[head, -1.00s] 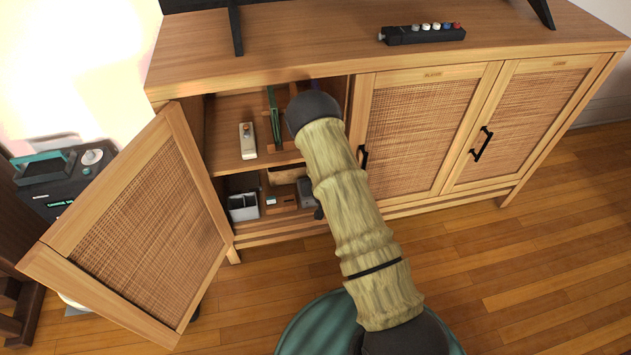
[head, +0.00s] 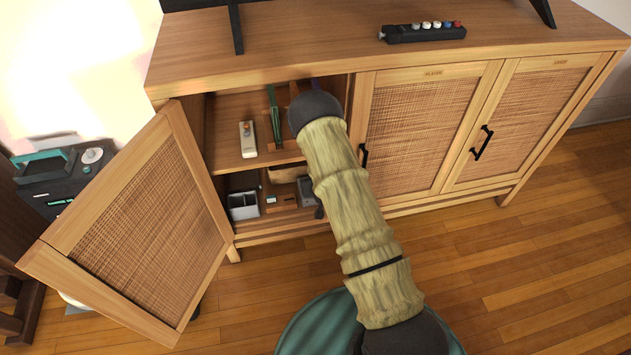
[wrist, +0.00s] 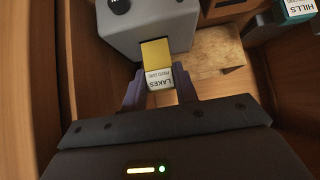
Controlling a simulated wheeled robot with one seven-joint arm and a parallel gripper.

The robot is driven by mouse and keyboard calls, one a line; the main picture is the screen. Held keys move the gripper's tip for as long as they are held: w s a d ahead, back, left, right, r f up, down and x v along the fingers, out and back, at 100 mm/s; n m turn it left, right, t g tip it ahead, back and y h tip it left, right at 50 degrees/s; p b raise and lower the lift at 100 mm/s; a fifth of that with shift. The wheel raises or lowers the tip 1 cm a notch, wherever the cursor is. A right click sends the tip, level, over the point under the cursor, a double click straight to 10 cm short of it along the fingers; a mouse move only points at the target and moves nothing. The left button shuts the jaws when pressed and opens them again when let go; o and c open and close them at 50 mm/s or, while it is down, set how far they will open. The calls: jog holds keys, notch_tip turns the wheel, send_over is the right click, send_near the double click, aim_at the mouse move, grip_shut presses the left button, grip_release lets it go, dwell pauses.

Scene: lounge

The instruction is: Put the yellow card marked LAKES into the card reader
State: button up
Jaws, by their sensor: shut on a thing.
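In the wrist view my gripper (wrist: 158,91) is shut on the yellow card (wrist: 155,52), holding it by the end with the white LAKES label. The card's far end points at a grey box with a round black knob, which looks like the card reader (wrist: 178,21). The card overlaps the box's near face; I cannot tell whether its tip is in a slot. In the head view my arm hides the gripper and card. A grey box, probably the reader, shows partly beside my arm (head: 305,187) on the lower shelf.
The cabinet's left door (head: 150,220) stands open. A wooden shelf (head: 225,105) lies above the lower compartment. A grey tray (head: 243,205) sits at left on the lower shelf. A teal item marked HILLS (wrist: 296,10) is at the wrist view's upper right.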

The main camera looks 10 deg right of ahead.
jog(key=shift+f+b, duration=0.75)
jog(key=shift+f, duration=0.6)
dwell(0.3)
jog(key=o, duration=1)
jog(key=shift+o, duration=0.2)
jog(key=shift+r, duration=0.1)
jog(key=p+v, duration=0.6)
jog(key=v, duration=1.1)
jog(key=shift+s+r, duration=0.1)
